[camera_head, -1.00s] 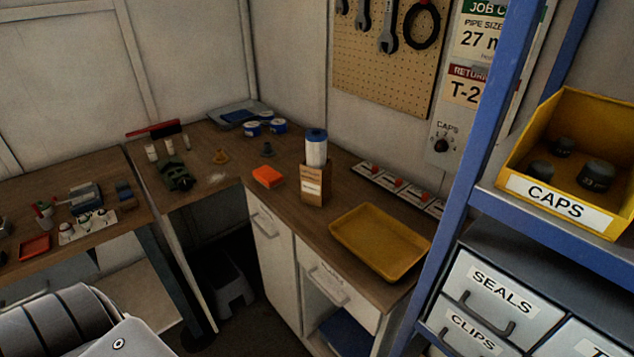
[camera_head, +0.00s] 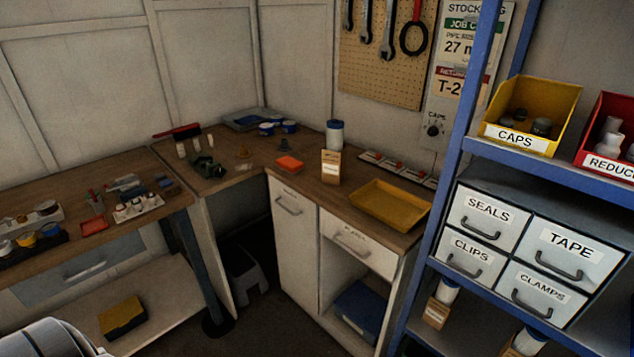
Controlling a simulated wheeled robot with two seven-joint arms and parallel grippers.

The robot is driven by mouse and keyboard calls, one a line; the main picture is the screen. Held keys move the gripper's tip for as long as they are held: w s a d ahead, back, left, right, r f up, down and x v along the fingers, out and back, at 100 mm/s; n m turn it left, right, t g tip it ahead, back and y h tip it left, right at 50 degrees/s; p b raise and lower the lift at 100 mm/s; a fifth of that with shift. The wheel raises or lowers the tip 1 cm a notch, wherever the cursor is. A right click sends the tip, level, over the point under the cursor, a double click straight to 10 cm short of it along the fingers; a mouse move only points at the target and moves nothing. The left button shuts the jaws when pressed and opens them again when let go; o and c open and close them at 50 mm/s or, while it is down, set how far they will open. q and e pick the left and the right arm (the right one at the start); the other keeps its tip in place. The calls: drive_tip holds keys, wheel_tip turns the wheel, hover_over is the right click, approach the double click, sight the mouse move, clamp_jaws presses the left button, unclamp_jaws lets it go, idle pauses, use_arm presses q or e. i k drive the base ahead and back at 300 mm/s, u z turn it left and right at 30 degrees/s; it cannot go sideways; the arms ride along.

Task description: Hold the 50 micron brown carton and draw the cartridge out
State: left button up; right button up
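A brown carton (camera_head: 330,167) with a white label stands upright on the corner bench, left of the yellow tray. A white cartridge (camera_head: 334,138) with a blue cap sticks up out of its top. The label is too small to read. On the shelf's lower level, two more brown cartons stand with white, blue-capped cartridges, one carton (camera_head: 436,312) at the left and one cartridge (camera_head: 530,341) cut by the bottom edge. Part of my body shows at the bottom left. Neither gripper is in view.
A yellow tray (camera_head: 390,205) and an orange block (camera_head: 289,165) sit on the corner bench (camera_head: 345,190). The blue shelf post (camera_head: 455,130) rises right of the bench. A step stool (camera_head: 245,275) stands under the bench. Floor in front is clear.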

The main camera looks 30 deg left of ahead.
sight(334, 127)
drive_tip(key=z, duration=0.05)
drive_tip(key=k, duration=0.3)
drive_tip(key=u, duration=1)
drive_tip(key=i, duration=0.7)
drive_tip(key=u, duration=0.75)
drive_tip(key=i, duration=0.85)
drive_tip(key=z, duration=0.2)
